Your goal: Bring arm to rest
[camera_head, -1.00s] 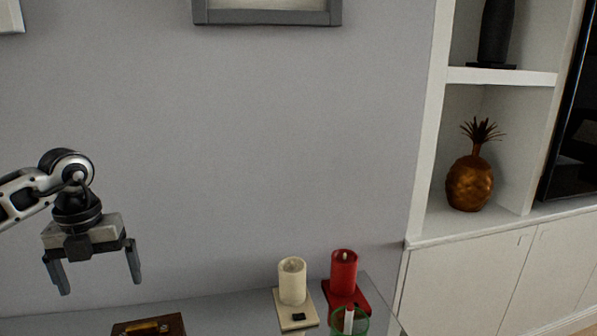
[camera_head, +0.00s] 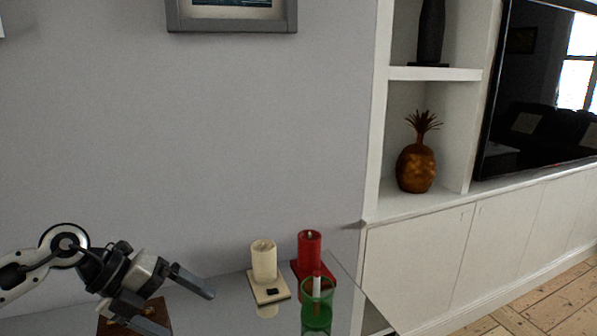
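My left gripper (camera_head: 180,304) comes in from the left, low over the grey table. It is tilted, with its fingers apart and pointing down to the right, and nothing shows between them. A brown wooden block (camera_head: 119,325) lies on the table, partly hidden behind the gripper. My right gripper is not in the view.
The grey table (camera_head: 230,312) holds a cream candle (camera_head: 264,262), a red candle (camera_head: 309,252) and a green glass (camera_head: 316,304) to the gripper's right. A white shelf unit (camera_head: 372,150) holds a bronze pineapple (camera_head: 416,165).

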